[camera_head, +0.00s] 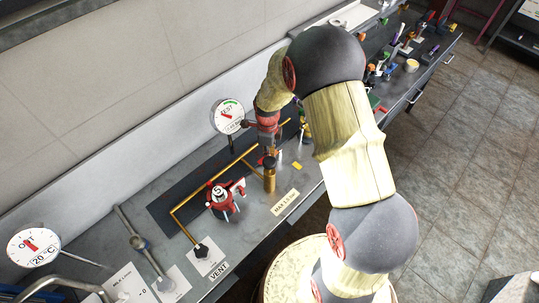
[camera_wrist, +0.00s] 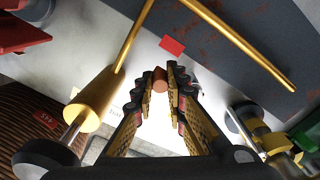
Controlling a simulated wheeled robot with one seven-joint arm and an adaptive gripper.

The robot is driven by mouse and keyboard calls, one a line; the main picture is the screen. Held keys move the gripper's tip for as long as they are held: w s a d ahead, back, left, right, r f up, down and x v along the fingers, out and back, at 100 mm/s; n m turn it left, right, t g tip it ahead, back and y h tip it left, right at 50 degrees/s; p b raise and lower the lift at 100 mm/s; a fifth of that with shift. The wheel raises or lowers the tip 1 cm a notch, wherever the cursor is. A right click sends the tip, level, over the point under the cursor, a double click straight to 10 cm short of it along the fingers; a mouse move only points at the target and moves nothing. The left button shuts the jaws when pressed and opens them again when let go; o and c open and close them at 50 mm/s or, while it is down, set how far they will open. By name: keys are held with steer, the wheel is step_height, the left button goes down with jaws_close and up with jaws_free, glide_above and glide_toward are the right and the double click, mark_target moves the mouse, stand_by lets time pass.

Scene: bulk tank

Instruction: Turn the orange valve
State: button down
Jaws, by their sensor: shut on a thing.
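The orange valve (camera_wrist: 160,78) shows as a small orange-brown block between my fingertips in the wrist view. The rest of it is hidden by my fingers. My gripper (camera_wrist: 163,84) is shut on it, with one dark ridged finger on each side. In the head view my gripper (camera_head: 267,146) reaches down to the bench beside the brass pipe, and the valve cannot be made out clearly there.
A brass cylinder (camera_head: 269,176) stands close by my gripper and shows in the wrist view (camera_wrist: 92,104). A brass pipe (camera_head: 205,192) runs along the bench.

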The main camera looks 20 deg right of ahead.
steer(key=shift+w, duration=0.15)
stand_by(0.3)
steer(key=c, duration=1.8)
jaws_free()
steer(key=shift+o, duration=0.2)
step_height(320, 180, up, 12)
